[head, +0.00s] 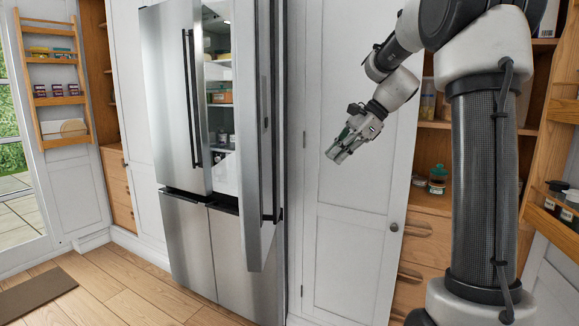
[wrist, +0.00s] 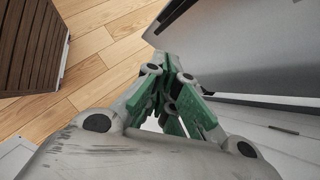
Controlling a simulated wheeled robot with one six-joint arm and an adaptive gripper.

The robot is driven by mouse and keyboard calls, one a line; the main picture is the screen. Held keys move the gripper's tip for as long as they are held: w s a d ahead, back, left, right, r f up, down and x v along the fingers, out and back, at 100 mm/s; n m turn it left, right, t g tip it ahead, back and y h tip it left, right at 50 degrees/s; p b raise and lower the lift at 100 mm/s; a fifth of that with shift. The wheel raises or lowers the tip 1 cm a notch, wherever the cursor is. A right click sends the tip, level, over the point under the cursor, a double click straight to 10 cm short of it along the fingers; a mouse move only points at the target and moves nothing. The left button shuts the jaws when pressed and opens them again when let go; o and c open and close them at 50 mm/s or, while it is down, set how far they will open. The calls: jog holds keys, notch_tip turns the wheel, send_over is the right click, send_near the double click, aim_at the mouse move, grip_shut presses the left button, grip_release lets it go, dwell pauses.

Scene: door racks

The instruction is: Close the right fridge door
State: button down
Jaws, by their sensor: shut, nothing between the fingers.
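The right fridge door (head: 267,120) stands open in the head view, swung out toward me and seen nearly edge-on, with a dark vertical handle along it. Shelves with food show in the gap between it and the left fridge door (head: 175,95), which looks shut or nearly so. My gripper (head: 338,156) is to the right of the open door, apart from it, in front of a white cabinet panel. Its green fingers (wrist: 170,88) are closed together and empty in the wrist view. A grey metallic panel, probably the fridge door (wrist: 245,50), shows beyond them at upper right.
A tall white cabinet door (head: 345,215) stands right of the fridge. Open wooden shelves (head: 435,130) with jars lie further right, beside a door rack (head: 560,205). Another rack (head: 52,85) hangs at far left. The wooden floor (head: 125,270) is clear before the fridge.

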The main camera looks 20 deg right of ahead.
jog(key=w+a+f+m, duration=0.2)
jog(key=a, duration=0.4)
jog(key=w+a+f+m+y, duration=0.1)
jog(key=w+a+m, duration=0.1)
jog(key=a, duration=0.4)
jog(key=shift+a+f, duration=0.3)
jog(key=shift+f, duration=0.1)
